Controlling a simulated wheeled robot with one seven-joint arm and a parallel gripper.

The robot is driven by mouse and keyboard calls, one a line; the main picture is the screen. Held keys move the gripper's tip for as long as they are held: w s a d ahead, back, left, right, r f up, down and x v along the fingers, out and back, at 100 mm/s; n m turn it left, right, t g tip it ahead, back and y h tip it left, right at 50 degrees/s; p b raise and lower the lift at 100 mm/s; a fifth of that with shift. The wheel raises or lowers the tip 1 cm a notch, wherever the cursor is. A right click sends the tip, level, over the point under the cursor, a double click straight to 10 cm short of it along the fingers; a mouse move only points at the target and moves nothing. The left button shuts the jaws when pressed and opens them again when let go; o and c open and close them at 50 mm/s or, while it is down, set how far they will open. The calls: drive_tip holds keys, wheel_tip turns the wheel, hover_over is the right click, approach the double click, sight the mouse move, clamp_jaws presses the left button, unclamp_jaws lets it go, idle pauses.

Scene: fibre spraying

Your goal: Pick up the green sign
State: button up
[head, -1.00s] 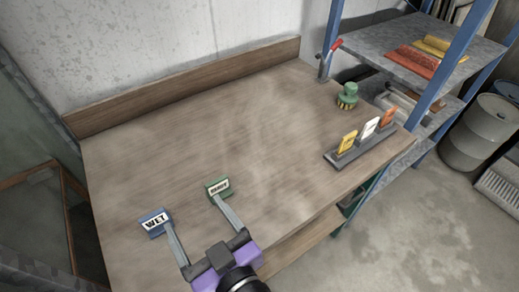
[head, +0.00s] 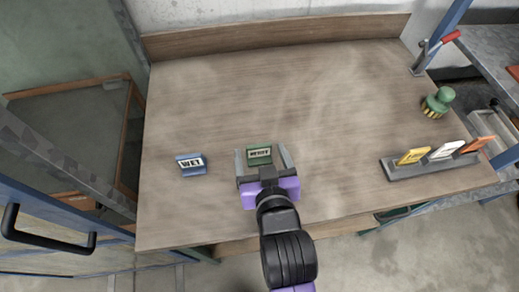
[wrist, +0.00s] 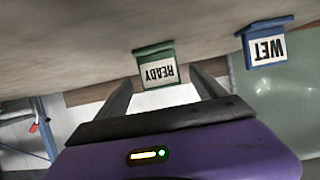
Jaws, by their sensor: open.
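The green sign (head: 259,154) stands on the wooden table, with a white label that reads READY in the wrist view (wrist: 158,70). My gripper (head: 264,158) is open, with one finger on each side of the green sign in the head view. In the wrist view the open fingers (wrist: 166,88) point towards the sign, which lies between their lines near the tips. I cannot tell whether either finger touches it. The jaws hold nothing.
A blue WET sign (head: 191,165) stands to the left of my gripper. A grey rack (head: 430,169) with yellow, white and orange signs is at the right, with a green-topped brush (head: 437,103) behind it. The table's middle and back (head: 270,85) are clear.

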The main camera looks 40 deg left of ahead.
drive_tip(key=shift+x, duration=1.35)
drive_tip(key=c, duration=1.5)
drive_tip(key=shift+o, duration=0.2)
drive_tip(key=shift+r, duration=0.1)
